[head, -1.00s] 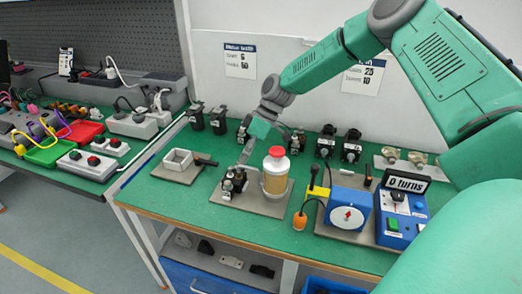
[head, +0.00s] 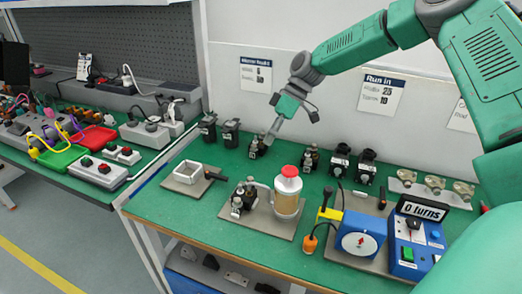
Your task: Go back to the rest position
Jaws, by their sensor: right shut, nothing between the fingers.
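My right gripper (head: 272,136) is shut and empty. It hangs above the green bench top (head: 190,226), with its fingertips pointing down near a small black device (head: 257,148) in the back row. I cannot tell whether it touches that device. My right arm reaches in from the upper right. My left gripper is not in view. A plate at the bench front holds a red-topped amber cylinder (head: 287,194) and a small black fitting (head: 244,198).
A blue dial box (head: 360,236) and a "0 turns" display (head: 422,211) stand at front right. More black devices (head: 338,162) line the back, and a white square frame (head: 187,172) sits at left. A second bench (head: 70,180) with trays stands further left.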

